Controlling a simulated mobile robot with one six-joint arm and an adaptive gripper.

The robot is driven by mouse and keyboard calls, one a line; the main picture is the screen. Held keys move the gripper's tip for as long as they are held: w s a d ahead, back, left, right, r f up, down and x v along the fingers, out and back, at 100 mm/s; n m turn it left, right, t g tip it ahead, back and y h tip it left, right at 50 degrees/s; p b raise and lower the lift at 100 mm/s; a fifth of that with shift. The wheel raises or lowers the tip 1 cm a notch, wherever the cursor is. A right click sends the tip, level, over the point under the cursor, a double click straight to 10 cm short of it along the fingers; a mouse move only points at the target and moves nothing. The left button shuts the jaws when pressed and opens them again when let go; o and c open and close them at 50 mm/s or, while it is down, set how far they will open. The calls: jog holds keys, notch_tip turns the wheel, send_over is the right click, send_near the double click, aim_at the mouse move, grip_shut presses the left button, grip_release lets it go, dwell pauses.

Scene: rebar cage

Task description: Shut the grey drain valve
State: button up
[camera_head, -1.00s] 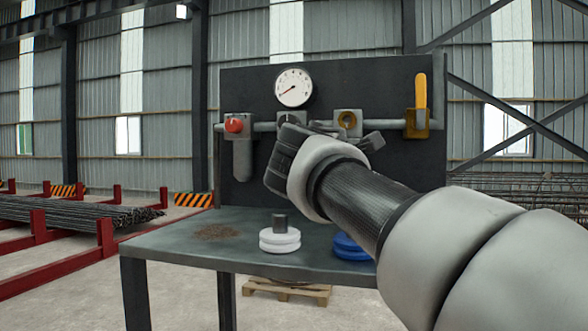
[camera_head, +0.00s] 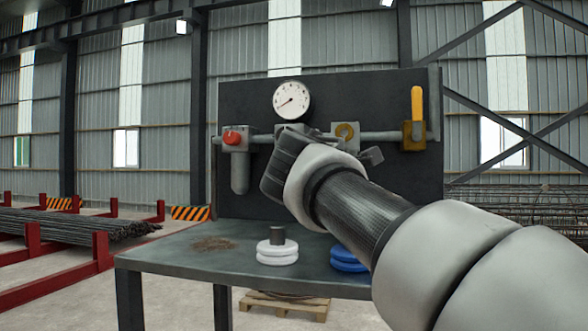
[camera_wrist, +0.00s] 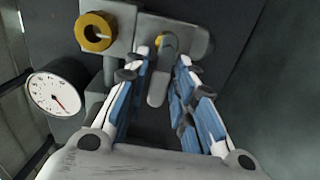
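The grey drain valve shows in the wrist view as a grey lever (camera_wrist: 157,88) on a grey body with a bit of brass at its joint, below the pipe on the dark panel. My gripper (camera_wrist: 163,58) is open, with one blue-padded finger on each side of the lever. The lever lies between the fingers, and I see a gap beside it; contact is not clear. In the head view my dark gripper (camera_head: 285,165) is in front of the panel (camera_head: 400,185), and my wrist hides most of the valve area.
A pressure gauge (camera_head: 291,99), a red knob (camera_head: 233,138), a brass ring fitting (camera_head: 346,132) and an upright yellow lever (camera_head: 417,104) are on the panel close by. A white stacked disc (camera_head: 277,255) and a blue one (camera_head: 346,260) sit on the bench (camera_head: 180,250).

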jog(key=shift+o, duration=0.8)
jog(key=v, duration=1.2)
